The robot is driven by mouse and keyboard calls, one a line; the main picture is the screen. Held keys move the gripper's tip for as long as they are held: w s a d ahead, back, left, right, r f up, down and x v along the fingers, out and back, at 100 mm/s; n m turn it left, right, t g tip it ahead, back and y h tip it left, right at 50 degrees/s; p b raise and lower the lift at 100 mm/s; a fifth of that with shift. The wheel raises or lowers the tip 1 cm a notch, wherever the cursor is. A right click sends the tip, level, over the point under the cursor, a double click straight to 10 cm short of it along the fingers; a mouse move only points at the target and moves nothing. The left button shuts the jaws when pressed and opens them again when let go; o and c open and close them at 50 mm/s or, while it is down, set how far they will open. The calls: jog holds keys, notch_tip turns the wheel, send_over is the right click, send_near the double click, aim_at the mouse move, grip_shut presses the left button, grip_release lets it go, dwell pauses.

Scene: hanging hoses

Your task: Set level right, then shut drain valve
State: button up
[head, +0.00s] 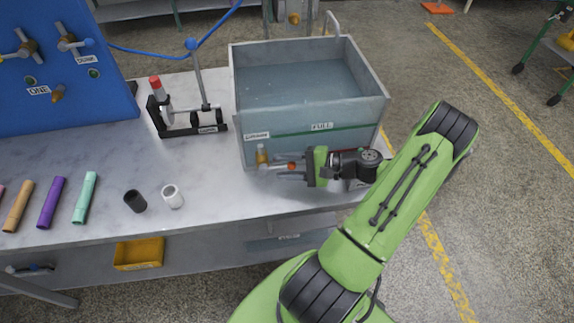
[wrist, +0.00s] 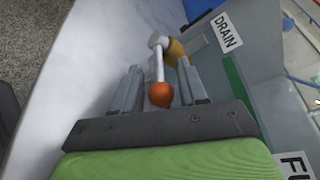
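A clear tank (head: 310,153) stands on the bench, with a green line and a FULL label (head: 321,126) on its front wall. Water (head: 300,85) shows inside; I cannot tell exactly how its level sits against the line. The drain valve (head: 262,155) is at the tank's lower front left, under a DRAIN label (wrist: 226,31). In the wrist view, its brass body (wrist: 177,52) carries a pale lever with an orange knob (wrist: 160,95). My gripper (head: 280,167) is open, its fingers on either side of the lever, with gaps visible.
A blue panel (head: 60,100) with valves stands at the left. Coloured tubes (head: 52,202) and two short sleeves (head: 172,196) lie on the front bench. A yellow bin (head: 138,253) sits below.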

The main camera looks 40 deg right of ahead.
grip_shut()
jog(key=r+g+h+p, duration=0.1)
jog(key=p, duration=0.2)
jog(key=shift+r+p, duration=0.3)
jog(key=shift+r, duration=0.1)
jog(key=shift+w+a+r+n+g+h+p, duration=0.1)
jog(key=shift+n+g+h+p, duration=0.1)
jog(key=shift+g+h+p, duration=0.2)
jog(key=shift+w+a+r+n+g+h+p, duration=0.1)
jog(key=shift+n+g+h+p, duration=0.15)
jog(key=shift+h+p, duration=0.2)
jog(key=shift+s+f, duration=0.1)
jog(key=shift+o, duration=0.9)
grip_release()
jog(key=p+v, duration=0.2)
jog(key=v, duration=1.3)
jog(key=shift+s+d+r+p, duration=0.2)
jog(key=shift+d+r+p, duration=0.05)
jog(key=shift+d+p, duration=0.1)
